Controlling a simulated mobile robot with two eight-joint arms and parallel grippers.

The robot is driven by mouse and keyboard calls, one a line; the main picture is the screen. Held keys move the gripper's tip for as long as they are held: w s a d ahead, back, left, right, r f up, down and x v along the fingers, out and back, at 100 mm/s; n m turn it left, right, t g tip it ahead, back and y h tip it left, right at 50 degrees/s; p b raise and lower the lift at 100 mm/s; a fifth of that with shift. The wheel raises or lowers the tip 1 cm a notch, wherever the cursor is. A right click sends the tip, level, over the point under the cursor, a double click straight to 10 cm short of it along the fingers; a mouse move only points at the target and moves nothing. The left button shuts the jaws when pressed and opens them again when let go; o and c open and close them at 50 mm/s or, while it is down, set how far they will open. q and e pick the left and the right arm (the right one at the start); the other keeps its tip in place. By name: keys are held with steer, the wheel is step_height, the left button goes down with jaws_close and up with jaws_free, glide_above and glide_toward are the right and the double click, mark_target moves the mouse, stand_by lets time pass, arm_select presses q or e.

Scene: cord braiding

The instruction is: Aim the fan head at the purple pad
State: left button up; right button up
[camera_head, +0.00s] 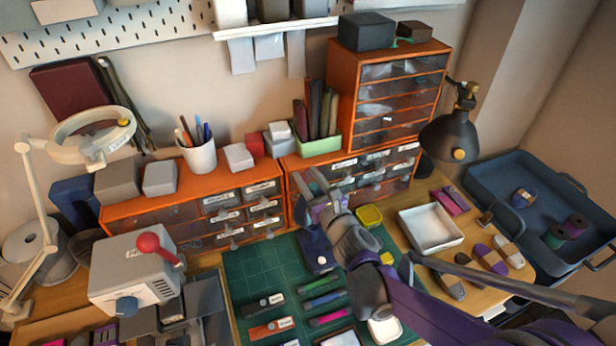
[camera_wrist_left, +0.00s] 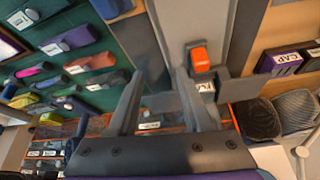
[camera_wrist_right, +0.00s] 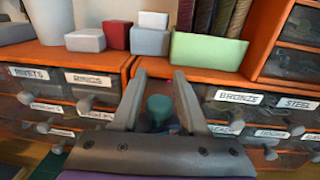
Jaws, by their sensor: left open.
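A small dark blue stand (camera_head: 318,252) is on the green mat, under my right gripper; it may be the fan's base. A round teal piece (camera_wrist_right: 160,107) shows between the right fingers in the right wrist view; I cannot tell whether it is the fan head or whether they touch it. My right gripper (camera_head: 308,182) is open in front of the orange drawers and hides what is behind it. My left gripper (camera_wrist_left: 158,78) is open and empty in its wrist view. I cannot pick out the purple pad with certainty; a purple item (camera_head: 490,258) lies right of the mat.
The orange drawer units (camera_head: 150,212) stand behind the mat (camera_head: 250,268). A grey machine with a red knob (camera_head: 148,243) is at the left. A white tray (camera_head: 430,247), a yellow box (camera_head: 368,216) and a blue crate (camera_head: 480,170) are at the right. Several tools lie on the mat.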

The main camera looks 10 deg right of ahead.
steer(key=shift+s, duration=0.1)
steer(key=v, duration=1)
steer(key=shift+s, duration=0.3)
steer(key=shift+d, duration=0.1)
